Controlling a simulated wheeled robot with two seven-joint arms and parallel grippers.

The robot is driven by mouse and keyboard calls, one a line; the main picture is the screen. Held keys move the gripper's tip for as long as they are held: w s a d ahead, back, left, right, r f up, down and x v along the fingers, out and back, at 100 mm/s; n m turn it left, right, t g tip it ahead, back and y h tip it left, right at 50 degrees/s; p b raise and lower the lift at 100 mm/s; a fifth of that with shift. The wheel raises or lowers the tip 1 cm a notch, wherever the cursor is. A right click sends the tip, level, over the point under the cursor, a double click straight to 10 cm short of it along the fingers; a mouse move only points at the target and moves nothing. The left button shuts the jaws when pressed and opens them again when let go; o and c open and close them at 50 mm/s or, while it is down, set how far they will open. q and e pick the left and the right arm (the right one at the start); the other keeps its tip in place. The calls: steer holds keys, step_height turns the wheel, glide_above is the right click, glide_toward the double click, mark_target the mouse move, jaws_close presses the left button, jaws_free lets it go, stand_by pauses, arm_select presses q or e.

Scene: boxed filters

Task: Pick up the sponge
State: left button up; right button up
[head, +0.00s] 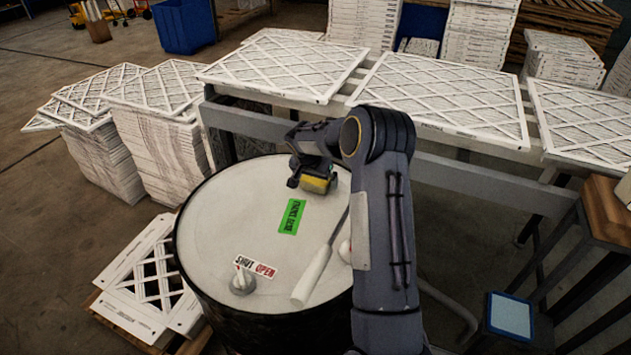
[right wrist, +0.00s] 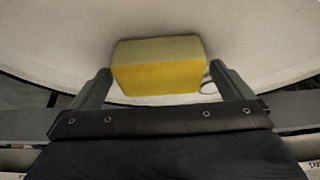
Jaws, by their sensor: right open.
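The sponge (head: 315,185) is a yellow block with a duller, greyish-tan layer. It lies near the far edge of a white drum top (head: 225,215). In the right wrist view the sponge (right wrist: 160,75) sits between the two fingers of my right gripper (right wrist: 160,84). The fingers are open, one on each side, with a narrow gap at each side. In the head view my right gripper (head: 312,183) reaches down over the sponge and partly hides it. My left gripper is not in view.
A metal rack (head: 255,124) with white filters stands just behind. Filter stacks (head: 165,145) stand at left.

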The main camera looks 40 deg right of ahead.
steer(key=c, duration=1)
steer(key=shift+r, duration=0.1)
steer(key=shift+r, duration=0.6)
steer(key=s+a+r+b, duration=0.4)
steer(key=s+a+r, duration=0.4)
steer(key=a+r, duration=0.3)
steer(key=shift+s+r+b, duration=0.3)
steer(key=shift+s+r, duration=0.1)
